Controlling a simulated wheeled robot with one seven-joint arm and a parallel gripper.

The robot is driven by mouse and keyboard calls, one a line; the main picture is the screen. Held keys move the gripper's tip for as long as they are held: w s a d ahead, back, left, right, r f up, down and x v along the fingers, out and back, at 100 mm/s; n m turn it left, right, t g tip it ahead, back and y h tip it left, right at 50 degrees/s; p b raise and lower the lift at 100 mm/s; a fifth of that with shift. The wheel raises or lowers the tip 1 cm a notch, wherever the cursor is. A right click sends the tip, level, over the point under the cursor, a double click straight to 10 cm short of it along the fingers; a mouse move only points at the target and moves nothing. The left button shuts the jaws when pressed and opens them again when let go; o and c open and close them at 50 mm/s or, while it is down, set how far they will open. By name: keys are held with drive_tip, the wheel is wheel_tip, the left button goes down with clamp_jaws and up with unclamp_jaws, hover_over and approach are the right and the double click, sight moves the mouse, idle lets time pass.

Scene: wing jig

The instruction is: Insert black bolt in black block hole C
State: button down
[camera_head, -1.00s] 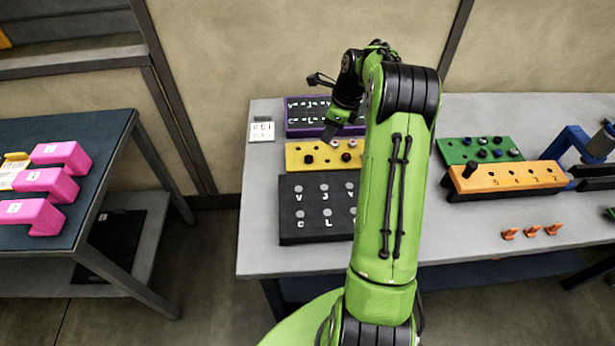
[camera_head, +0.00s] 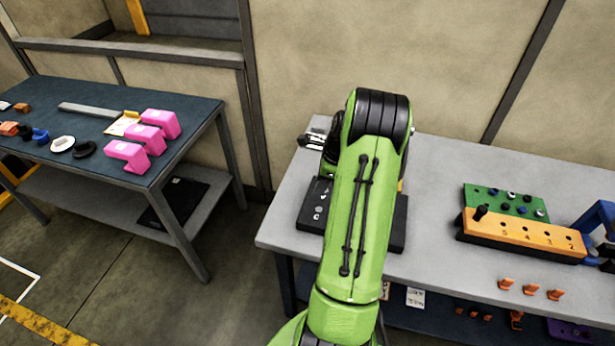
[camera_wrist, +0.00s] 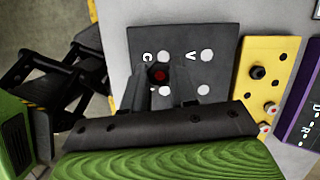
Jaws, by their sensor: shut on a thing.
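The black block (camera_wrist: 228,42) lies on the grey table in the wrist view, with white-ringed holes and the letters C and V showing. Hole C (camera_wrist: 164,55) is the pale spot beside the letter C. My gripper (camera_wrist: 160,80) is shut on the black bolt (camera_wrist: 160,74), seen end-on with a red centre. The bolt appears over the block, just below hole C in the picture; its height and whether it touches cannot be told. In the head view my arm covers the middle of the black block (camera_head: 312,218) and hides the bolt.
A yellow block (camera_wrist: 268,50) with a dark bolt and a purple block (camera_wrist: 302,108) stand beside the black block. An orange block (camera_head: 525,236) and green block (camera_head: 480,196) are further right. Pink brackets (camera_head: 127,153) are on the left table.

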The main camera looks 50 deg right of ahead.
drive_tip(key=b, duration=0.6)
hover_over(316, 211)
drive_tip(key=d, duration=0.1)
drive_tip(key=f, duration=0.6)
drive_tip(key=shift+s+d+f, duration=0.1)
drive_tip(key=shift+s+f, duration=0.2)
drive_tip(key=shift+f, duration=0.1)
drive_tip(key=shift+r, duration=0.1)
drive_tip(key=shift+r, duration=0.1)
drive_tip(key=shift+f, duration=0.2)
drive_tip(key=shift+f+b, duration=0.55)
drive_tip(key=shift+f, duration=0.6)
drive_tip(key=c, duration=0.8)
unclamp_jaws()
drive_tip(key=p+v, duration=0.3)
drive_tip(key=v, duration=1.3)
drive_tip(key=shift+w, duration=0.15)
